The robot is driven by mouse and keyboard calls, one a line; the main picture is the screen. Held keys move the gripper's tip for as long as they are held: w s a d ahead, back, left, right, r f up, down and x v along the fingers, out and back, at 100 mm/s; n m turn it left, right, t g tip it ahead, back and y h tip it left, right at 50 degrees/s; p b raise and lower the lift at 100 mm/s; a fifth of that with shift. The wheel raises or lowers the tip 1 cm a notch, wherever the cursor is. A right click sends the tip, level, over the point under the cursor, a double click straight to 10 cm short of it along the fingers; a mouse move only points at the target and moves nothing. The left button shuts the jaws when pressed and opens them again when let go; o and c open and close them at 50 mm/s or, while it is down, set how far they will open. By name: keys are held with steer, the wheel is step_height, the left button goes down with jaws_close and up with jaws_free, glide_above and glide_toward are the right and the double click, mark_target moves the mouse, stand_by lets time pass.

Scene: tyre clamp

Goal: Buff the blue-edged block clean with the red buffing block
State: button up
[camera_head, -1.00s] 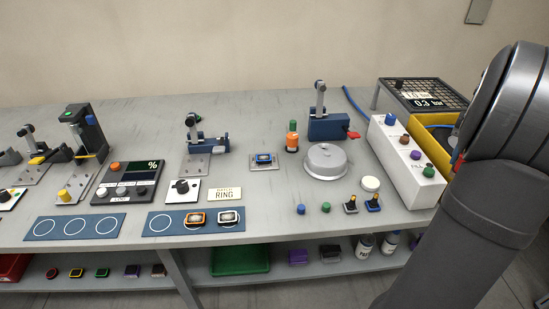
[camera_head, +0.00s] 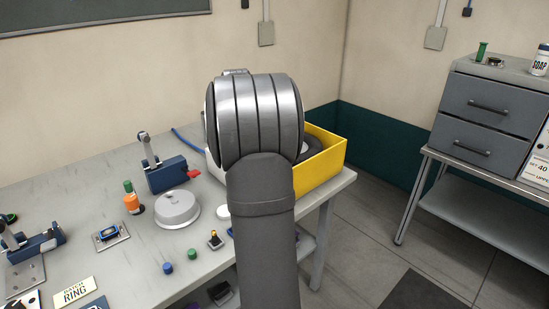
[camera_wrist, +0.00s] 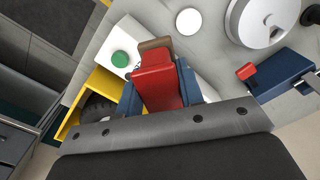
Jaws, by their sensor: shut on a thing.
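My gripper (camera_wrist: 160,88) shows in the wrist view, its blue fingers shut on the red buffing block (camera_wrist: 158,84), which has a brown end. It is held above the bench, over or near the white box and the yellow bin. In the head view my arm hides the gripper and the red block. The blue-edged block (camera_head: 109,233) lies on a small metal plate (camera_head: 118,242) at the left of the head view, well away from my arm. The wrist view does not show it. Its surface is too small to judge for dirt.
The yellow bin (camera_head: 327,160) is at the bench's right end. Floor is open to the right.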

steer(key=s+a+f+n, duration=0.15)
steer(key=s+a, duration=0.25)
steer(key=a, duration=0.8)
steer(key=s+a+n, duration=0.2)
steer(key=s+a, duration=0.1)
steer(key=a, duration=1)
steer(key=s+a+f+n, duration=0.15)
steer(key=s+a, duration=0.25)
steer(key=a, duration=0.8)
steer(key=shift+n, duration=0.9)
steer(key=shift+s+a+f, duration=0.1)
steer(key=shift+a+f, duration=0.3)
steer(key=shift+f, duration=1.6)
steer(key=shift+s+a+f, duration=0.1)
steer(key=shift+a+f, duration=0.25)
steer(key=shift+f, duration=1.6)
steer(key=shift+s+a+f, duration=0.1)
steer(key=shift+a+f, duration=0.3)
steer(key=shift+f, duration=1.6)
steer(key=shift+s+a+f, duration=0.45)
steer(key=shift+f, duration=0.3)
steer(key=shift+s+a, duration=1.65)
steer(key=shift+w+d, duration=2.2)
step_height(320, 180, up, 8)
steer(key=shift+a, duration=0.1)
